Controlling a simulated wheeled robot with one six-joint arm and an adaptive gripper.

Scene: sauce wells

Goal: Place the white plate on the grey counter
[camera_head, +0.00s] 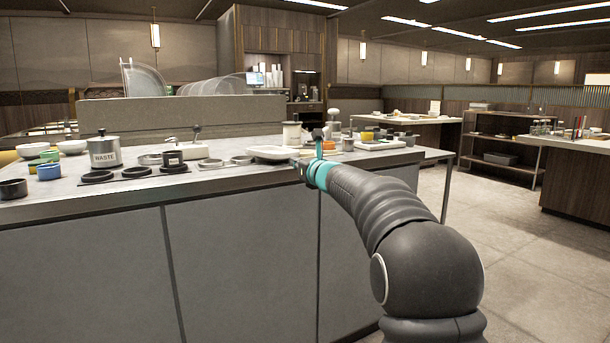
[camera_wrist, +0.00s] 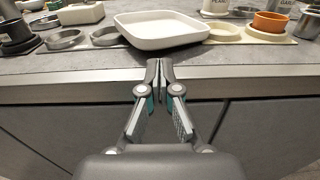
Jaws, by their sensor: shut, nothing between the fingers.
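The white plate (camera_wrist: 160,31) is a shallow square dish with rounded corners and a raised rim. It sits near the front edge of the grey counter (camera_wrist: 85,66), beside several round wells. In the head view the white plate (camera_head: 270,153) is small and lies just left of my gripper (camera_head: 306,166). In the wrist view my gripper (camera_wrist: 159,68) is shut and empty. Its fingertips are at the counter's front edge, just in front of the plate's near side. I cannot tell whether they touch it.
A metal pot (camera_head: 105,152) marked WASTE, bowls and dark ring holders stand on the left of the counter. An orange cup (camera_wrist: 270,22) and a cream ring (camera_wrist: 224,34) are right of the plate. The floor (camera_head: 510,240) right of the counter is clear.

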